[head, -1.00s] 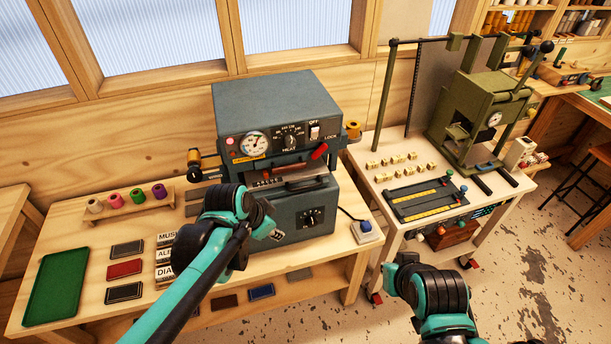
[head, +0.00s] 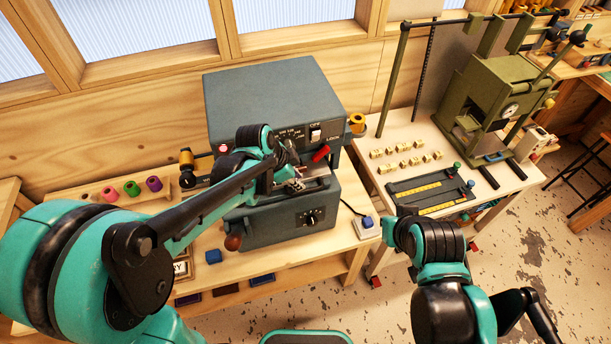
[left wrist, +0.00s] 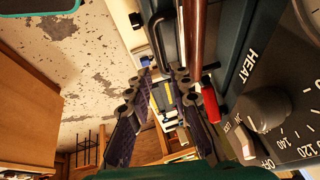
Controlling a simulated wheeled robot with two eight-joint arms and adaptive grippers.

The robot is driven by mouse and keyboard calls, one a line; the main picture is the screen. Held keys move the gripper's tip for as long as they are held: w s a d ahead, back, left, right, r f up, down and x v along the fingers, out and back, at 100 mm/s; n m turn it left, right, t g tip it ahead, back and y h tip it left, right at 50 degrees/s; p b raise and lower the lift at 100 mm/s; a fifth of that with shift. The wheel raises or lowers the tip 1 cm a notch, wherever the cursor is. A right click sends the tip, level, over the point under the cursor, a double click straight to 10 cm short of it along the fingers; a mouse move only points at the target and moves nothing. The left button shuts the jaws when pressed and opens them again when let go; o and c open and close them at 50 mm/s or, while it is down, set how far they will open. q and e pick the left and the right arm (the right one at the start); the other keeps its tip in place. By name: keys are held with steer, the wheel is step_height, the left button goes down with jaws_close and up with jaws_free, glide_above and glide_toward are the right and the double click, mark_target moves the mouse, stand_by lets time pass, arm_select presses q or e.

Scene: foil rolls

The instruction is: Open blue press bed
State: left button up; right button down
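The blue-grey press (head: 270,95) stands on the wooden bench, with its OFF/LOCK panel and red-tipped lever (head: 321,153) facing me. Below is its lower body (head: 320,195) with a dial; the bed is largely covered by my left arm. My left gripper (head: 294,178) is at the press's front opening. In the left wrist view, its two dark fingers (left wrist: 165,76) are apart with nothing visibly between them. A black bar handle (left wrist: 157,30), a copper-coloured bar (left wrist: 195,35) and the red lever grip (left wrist: 210,105) are close to the fingertips; contact is unclear.
A white-and-blue button box (head: 367,226) sits at the bench's right edge. A pale cart (head: 372,180) with type blocks and a green press (head: 490,100) stands to the right. Coloured foil rolls (head: 132,188) are at the left. Bare floor lies front right.

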mark_target(307, 189)
arm_select(q)
steer(key=b+x, duration=0.1)
steer(key=x, duration=0.6)
steer(key=shift+w+d+f, duration=0.1)
steer(key=shift+f, duration=0.2)
jaws_close()
